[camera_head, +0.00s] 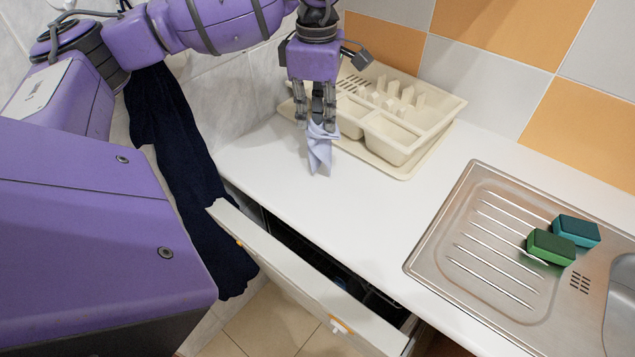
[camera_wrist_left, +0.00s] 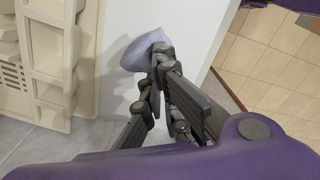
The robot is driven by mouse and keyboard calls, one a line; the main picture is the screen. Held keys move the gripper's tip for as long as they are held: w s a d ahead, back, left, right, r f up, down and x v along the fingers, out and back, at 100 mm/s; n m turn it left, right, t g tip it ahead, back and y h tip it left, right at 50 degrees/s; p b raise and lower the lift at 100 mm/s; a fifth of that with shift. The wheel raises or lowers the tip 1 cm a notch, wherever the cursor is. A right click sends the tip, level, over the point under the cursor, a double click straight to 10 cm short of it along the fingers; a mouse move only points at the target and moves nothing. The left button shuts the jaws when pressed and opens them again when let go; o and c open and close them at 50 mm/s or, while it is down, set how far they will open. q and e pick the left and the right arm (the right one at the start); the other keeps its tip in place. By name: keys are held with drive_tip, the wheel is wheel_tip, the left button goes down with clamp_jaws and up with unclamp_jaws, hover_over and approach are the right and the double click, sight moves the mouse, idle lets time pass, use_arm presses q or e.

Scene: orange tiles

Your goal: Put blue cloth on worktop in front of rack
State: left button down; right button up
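The blue cloth (camera_head: 320,150) is a small pale-blue piece hanging from my left gripper (camera_head: 317,118) in the head view. My left gripper points down over the white worktop (camera_head: 290,190), in front of the cream dish rack (camera_head: 440,105). Its fingers are closed on the cloth's upper part. The cloth's lower tip is at or just above the worktop; I cannot tell whether it touches. The cloth (camera_wrist_left: 146,50) also shows at the fingertips in the left wrist view, with the rack (camera_wrist_left: 50,60) at left. My right gripper is not in view.
A steel sink with drainboard (camera_head: 480,250) is at the right, with a green sponge (camera_head: 550,247) and a teal sponge (camera_head: 576,231) on it. An open drawer (camera_head: 300,275) juts out below the worktop's front edge. A dark cloth (camera_head: 180,150) hangs at left. The worktop's middle is clear.

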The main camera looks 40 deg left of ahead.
use_arm(q)
drive_tip(key=w+a+m, duration=0.6)
drive_tip(key=w+m, duration=0.4)
drive_tip(key=m, duration=0.7)
drive_tip(key=s+d+f, duration=0.3)
drive_tip(key=s+f, duration=0.2)
drive_tip(key=s+d+f, duration=0.3)
drive_tip(key=s+f, duration=0.2)
drive_tip(key=s, duration=0.1)
drive_tip(key=s+d+f, duration=0.4)
drive_tip(key=s, duration=0.1)
drive_tip(key=shift+s+f, duration=0.35)
drive_tip(key=shift+f, duration=0.05)
drive_tip(key=c, duration=1.6)
unclamp_jaws()
drive_tip(key=shift+o, duration=0.2)
